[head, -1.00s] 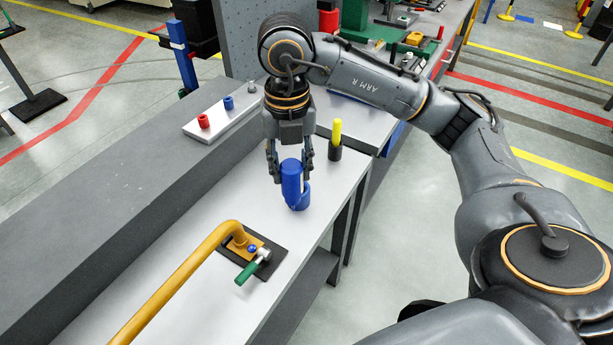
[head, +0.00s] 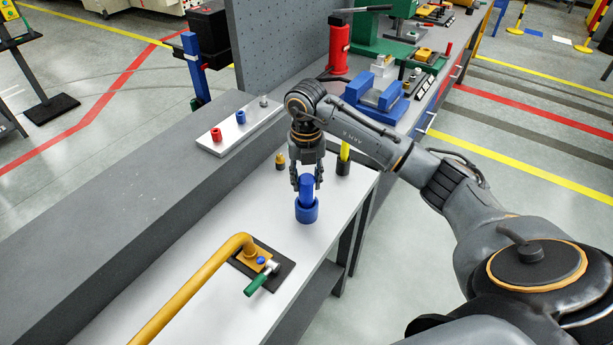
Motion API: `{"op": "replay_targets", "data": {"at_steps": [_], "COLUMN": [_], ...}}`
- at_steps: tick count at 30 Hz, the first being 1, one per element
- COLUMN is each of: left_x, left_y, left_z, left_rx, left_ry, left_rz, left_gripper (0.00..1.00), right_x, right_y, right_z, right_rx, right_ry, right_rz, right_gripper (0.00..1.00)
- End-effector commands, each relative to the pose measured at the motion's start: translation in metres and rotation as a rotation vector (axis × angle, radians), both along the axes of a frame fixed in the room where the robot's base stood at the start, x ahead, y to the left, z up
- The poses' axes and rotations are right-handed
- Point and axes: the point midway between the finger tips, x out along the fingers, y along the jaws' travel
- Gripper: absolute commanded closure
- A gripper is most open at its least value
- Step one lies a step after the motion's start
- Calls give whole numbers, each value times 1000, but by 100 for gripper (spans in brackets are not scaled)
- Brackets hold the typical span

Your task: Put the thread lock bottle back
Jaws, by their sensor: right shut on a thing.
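The blue thread lock bottle (head: 306,188) is upright between the fingers of my right gripper (head: 306,183), which is shut on it from above. A wider blue round holder (head: 306,211) stands on the light bench top directly below. The bottle's lower end meets the holder's rim and looks to be within it; how deep it sits is hidden. My left gripper is not in view.
A yellow marker in a dark cup (head: 343,167) stands close to the right gripper. A small brass-coloured piece (head: 280,161) is behind it. The bench top between is clear.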

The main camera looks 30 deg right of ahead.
Motion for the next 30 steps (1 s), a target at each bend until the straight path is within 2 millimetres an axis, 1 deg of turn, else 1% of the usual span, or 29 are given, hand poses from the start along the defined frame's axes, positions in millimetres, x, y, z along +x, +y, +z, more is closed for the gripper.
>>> {"op": "replay_targets", "data": {"at_steps": [1, 2, 14, 15, 17, 18, 26, 29, 30], "left_x": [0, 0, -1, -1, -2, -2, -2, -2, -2], "left_y": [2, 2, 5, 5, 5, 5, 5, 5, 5], "left_z": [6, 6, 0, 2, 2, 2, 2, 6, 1], "left_rx": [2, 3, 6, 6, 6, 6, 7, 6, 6], "left_ry": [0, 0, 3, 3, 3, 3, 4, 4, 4], "left_rz": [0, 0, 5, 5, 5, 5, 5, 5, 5], "left_gripper": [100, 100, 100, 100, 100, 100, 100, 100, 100], "right_x": [0, 0, 0, 0, 0, 0, 0, 1, 1], "right_y": [0, 0, 0, 0, 0, 0, 0, 0, 0], "right_z": [-2, -4, -12, -10, -10, -10, -9, -4, -2], "right_rx": [0, 0, 0, 0, 0, 0, 0, 0, 0], "right_ry": [1, 0, -3, -3, -2, -2, -2, -4, -5], "right_rz": [-2, -2, -2, -2, -2, -2, -2, -2, -2], "right_gripper": [96, 96, 96, 56, 44, 41, 41, 41, 41]}}
